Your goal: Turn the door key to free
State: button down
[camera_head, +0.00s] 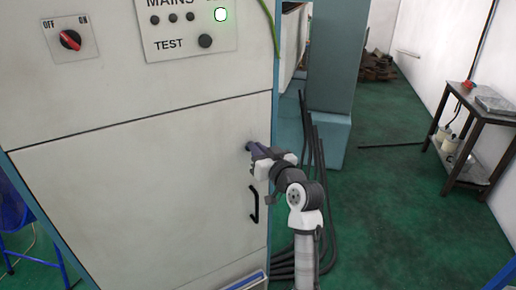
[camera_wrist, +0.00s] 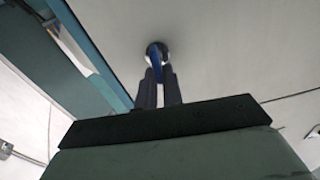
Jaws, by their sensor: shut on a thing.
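The door key (camera_wrist: 157,64) shows in the wrist view as a blue piece in a round dark lock on the pale cabinet door (camera_head: 140,185). My gripper (camera_wrist: 158,80) is shut on the key, with one dark finger on each side of it. In the head view my gripper (camera_head: 251,149) reaches the upper right part of the door, above the black door handle (camera_head: 254,204). The key is mostly hidden there by the fingers. The lock's free mark cannot be made out.
Above the door are a red OFF/ON switch (camera_head: 70,40) and a MAINS/TEST panel (camera_head: 190,28) with a lit green lamp. Dark cables (camera_head: 310,150) hang beside the cabinet's right edge. A side table (camera_head: 480,125) stands at far right, with green floor between.

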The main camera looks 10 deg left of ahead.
jog(key=m+p, duration=0.1)
jog(key=m, duration=0.1)
jog(key=m+p, duration=0.2)
jog(key=m, duration=0.1)
jog(key=m+p, duration=0.1)
jog(key=m, duration=0.2)
jog(key=shift+w+d+p, duration=0.3)
jog(key=shift+p, duration=0.1)
jog(key=shift+w+d+f+m+p, duration=0.1)
jog(key=shift+f+m+p, duration=0.1)
jog(key=shift+m+p, duration=1)
jog(key=shift+d+f+m+p, duration=0.1)
jog(key=shift+f+m+p, duration=0.15)
jog(key=shift+m+p, duration=0.95)
jog(key=shift+w+f+m+p, duration=0.15)
jog(key=shift+m+p, duration=0.35)
jog(key=shift+m, duration=1.3)
jog(key=shift+s+f, duration=0.1)
jog(key=shift+f, duration=0.05)
jog(key=c, duration=1.5)
grip_release()
jog(key=shift+c, duration=0.2)
jog(key=shift+s+d, duration=0.1)
